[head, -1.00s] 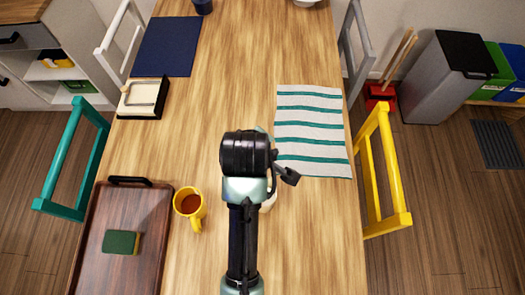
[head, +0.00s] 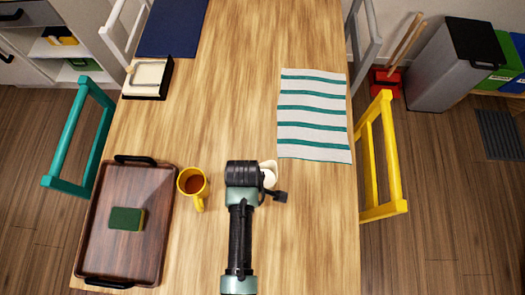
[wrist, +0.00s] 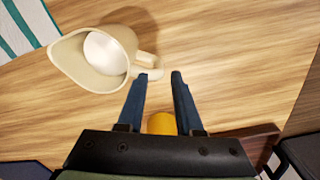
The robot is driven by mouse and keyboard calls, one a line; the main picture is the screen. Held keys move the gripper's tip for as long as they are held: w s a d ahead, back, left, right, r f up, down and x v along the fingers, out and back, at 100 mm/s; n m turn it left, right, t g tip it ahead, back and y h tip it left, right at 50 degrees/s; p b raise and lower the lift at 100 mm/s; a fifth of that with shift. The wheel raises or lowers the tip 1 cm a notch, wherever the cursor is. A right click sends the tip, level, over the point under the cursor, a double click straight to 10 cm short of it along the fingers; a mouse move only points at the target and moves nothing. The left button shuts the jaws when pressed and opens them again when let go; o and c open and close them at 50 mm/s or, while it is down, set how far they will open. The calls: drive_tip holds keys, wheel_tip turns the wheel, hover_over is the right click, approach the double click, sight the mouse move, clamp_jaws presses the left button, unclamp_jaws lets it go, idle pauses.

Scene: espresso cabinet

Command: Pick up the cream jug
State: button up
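The cream jug (wrist: 95,62) stands upright on the wooden table, with pale content inside, at the upper left of the wrist view. Its handle points right, toward my fingertips. In the head view the jug (head: 269,174) is partly hidden by my wrist. My gripper (wrist: 162,76) is open, with two blue fingers apart and wood showing between them. The left fingertip is close beside the handle's end; I cannot tell whether they touch.
A yellow mug (head: 193,184) with brown drink stands left of my wrist. A dark wooden tray (head: 100,250) with a green sponge (head: 127,218) lies farther left. A striped cloth (head: 314,115) lies beyond the jug to the right. The table right of my arm is clear.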

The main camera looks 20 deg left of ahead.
drive_tip(key=shift+w+f, duration=0.1)
drive_tip(key=shift+f, duration=2)
clamp_jaws()
